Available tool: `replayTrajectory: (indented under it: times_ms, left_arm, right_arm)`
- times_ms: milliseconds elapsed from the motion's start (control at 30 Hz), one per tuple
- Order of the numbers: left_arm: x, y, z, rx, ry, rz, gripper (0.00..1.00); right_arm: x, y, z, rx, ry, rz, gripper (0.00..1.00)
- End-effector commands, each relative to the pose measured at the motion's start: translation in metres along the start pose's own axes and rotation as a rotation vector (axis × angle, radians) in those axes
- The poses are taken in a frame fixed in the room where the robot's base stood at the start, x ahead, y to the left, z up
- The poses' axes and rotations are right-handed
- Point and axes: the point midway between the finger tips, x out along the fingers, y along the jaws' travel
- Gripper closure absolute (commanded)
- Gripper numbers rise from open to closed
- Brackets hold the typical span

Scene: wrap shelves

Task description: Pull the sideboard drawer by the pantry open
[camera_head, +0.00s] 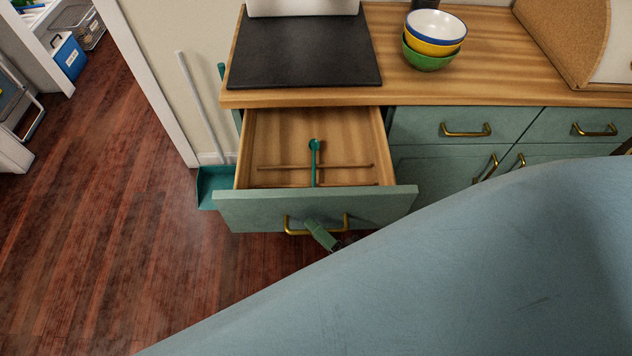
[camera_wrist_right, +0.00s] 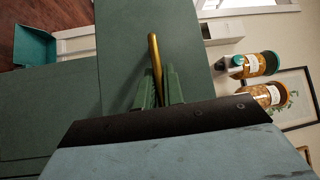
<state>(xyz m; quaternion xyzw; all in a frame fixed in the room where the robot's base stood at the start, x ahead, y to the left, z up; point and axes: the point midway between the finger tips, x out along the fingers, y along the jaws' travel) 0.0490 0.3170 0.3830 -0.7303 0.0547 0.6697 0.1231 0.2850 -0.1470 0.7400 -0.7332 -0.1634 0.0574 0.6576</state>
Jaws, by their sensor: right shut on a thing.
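The sideboard drawer (camera_head: 300,212) stands pulled out from the green sideboard in the head view. Its wooden inside shows thin dividers and a teal utensil (camera_head: 314,160). My right gripper (camera_head: 322,236) is at the brass handle (camera_head: 290,228) on the drawer front. In the right wrist view, the two green fingers of the right gripper (camera_wrist_right: 160,88) are shut around the brass handle (camera_wrist_right: 155,60). The drawer front (camera_wrist_right: 180,40) fills the middle of that view. My pale blue arm hides the lower right of the head view. My left gripper is not seen.
The wooden worktop (camera_head: 400,80) holds a black mat (camera_head: 305,50) and stacked bowls (camera_head: 434,38). Closed drawers with brass handles (camera_head: 466,131) are to the right. A teal dustpan (camera_head: 212,188) stands by the wall at the left. The wooden floor (camera_head: 110,230) is clear at the left.

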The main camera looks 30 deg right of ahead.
Motion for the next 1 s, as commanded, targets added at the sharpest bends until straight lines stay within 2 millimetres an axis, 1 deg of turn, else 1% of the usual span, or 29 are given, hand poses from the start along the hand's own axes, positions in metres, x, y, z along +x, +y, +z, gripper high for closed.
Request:
replayTrajectory:
  times_ms: [33, 167, 300, 767, 800, 933, 1000]
  left_arm:
    - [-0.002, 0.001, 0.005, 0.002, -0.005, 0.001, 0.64]
    - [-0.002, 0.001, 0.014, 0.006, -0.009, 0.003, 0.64]
    - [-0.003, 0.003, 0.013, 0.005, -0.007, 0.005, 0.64]
    - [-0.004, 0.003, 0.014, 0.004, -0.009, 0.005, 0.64]
    - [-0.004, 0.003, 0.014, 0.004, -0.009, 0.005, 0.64]
    - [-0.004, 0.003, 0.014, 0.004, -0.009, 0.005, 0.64]
    - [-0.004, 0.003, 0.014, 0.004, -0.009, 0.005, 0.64]
  right_arm:
    - [-0.006, -0.002, 0.005, 0.000, 0.000, 0.002, 1.00]
    - [-0.016, -0.005, 0.016, 0.000, 0.000, 0.000, 1.00]
    - [-0.022, -0.006, 0.022, -0.001, 0.000, -0.001, 1.00]
    - [-0.025, -0.006, 0.025, -0.002, 0.000, -0.001, 1.00]
    - [-0.025, -0.006, 0.025, -0.002, 0.000, -0.001, 0.85]
    - [-0.025, -0.006, 0.025, -0.001, 0.000, -0.001, 0.69]
    - [-0.025, -0.006, 0.025, -0.001, 0.000, -0.001, 0.69]
